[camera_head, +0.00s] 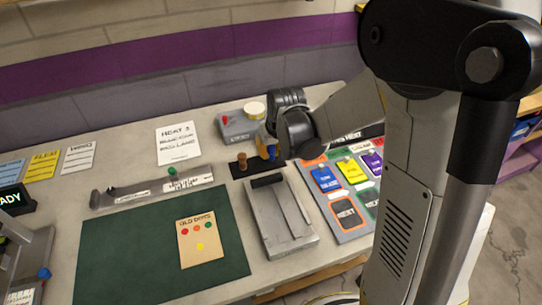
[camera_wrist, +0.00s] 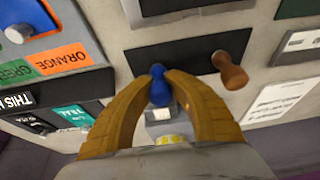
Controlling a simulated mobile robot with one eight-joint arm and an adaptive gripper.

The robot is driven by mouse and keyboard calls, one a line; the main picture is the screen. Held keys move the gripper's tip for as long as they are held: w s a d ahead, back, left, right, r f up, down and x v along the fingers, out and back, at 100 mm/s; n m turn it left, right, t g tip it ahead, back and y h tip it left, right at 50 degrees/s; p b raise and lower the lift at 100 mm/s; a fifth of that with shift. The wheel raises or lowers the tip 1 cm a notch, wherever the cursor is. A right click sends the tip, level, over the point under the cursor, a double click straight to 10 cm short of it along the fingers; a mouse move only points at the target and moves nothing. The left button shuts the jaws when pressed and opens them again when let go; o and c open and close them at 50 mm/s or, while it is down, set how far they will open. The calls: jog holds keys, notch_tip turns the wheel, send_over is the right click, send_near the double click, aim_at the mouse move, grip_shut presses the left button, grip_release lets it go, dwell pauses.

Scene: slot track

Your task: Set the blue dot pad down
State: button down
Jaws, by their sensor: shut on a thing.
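The blue dot pad (camera_wrist: 158,88) is a small blue piece with a rounded head, between the two tan fingertips of my gripper (camera_wrist: 160,78) in the wrist view. My gripper is shut on it. In the head view my gripper (camera_head: 268,142) is over the right part of a black strip (camera_head: 258,168), and a bit of the blue pad (camera_head: 272,153) shows below the fingers. The strip also shows behind the pad in the wrist view (camera_wrist: 195,52). Whether the pad touches the strip I cannot tell; its lower end is partly hidden.
A brown wooden peg (camera_head: 241,160) stands on the strip, left of my gripper. A grey tray (camera_head: 290,238) lies in front. A card board (camera_head: 340,190) is to the right. A grey block with a red knob (camera_head: 226,119) stands behind. A green mat (camera_head: 130,250) lies left.

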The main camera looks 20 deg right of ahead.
jog(key=shift+f, duration=0.2)
jog(key=c, duration=1.4)
grip_release()
